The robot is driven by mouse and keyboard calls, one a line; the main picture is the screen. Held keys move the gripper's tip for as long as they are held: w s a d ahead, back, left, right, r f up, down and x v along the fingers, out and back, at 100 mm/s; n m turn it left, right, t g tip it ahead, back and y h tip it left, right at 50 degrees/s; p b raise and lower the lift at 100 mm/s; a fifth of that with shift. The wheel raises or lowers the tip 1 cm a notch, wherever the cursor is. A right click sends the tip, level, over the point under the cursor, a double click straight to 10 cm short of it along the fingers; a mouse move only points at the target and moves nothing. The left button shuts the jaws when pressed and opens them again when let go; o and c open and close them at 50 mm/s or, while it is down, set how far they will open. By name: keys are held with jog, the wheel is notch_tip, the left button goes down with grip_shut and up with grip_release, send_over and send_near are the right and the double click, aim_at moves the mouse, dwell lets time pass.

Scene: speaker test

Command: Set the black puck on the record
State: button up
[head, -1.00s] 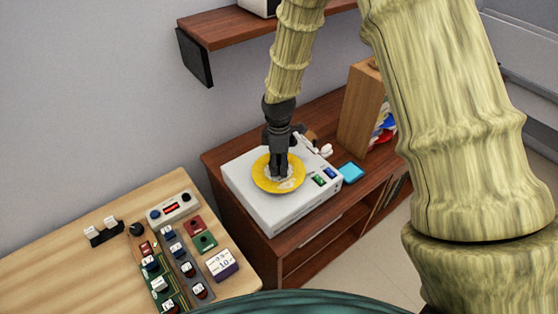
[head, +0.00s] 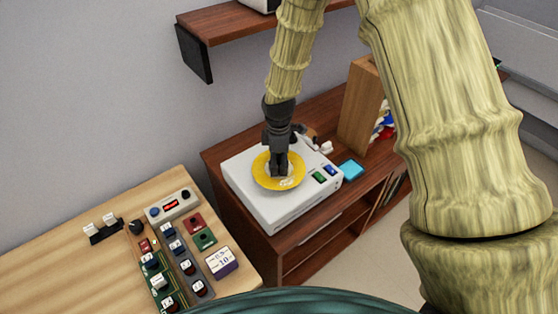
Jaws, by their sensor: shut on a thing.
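The yellow record (head: 292,183) lies flat on the white record player (head: 245,188), on the brown cabinet. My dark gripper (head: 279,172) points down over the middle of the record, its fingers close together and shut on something. The black puck cannot be made out apart from the dark fingers; what they hold is likely the puck. I cannot tell whether it touches the record.
Green and blue buttons (head: 323,174) sit at the player's front right, and a cyan block (head: 351,169) lies beside it. A wooden box (head: 360,105) stands behind right. A wooden bench (head: 60,262) with several electronic parts is at lower left.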

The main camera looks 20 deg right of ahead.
jog(key=o, duration=1.2)
jog(key=shift+o, duration=0.2)
jog(key=o, duration=0.4)
jog(key=shift+r, duration=0.1)
jog(key=shift+r+p, duration=1.75)
jog(key=shift+r, duration=0.7)
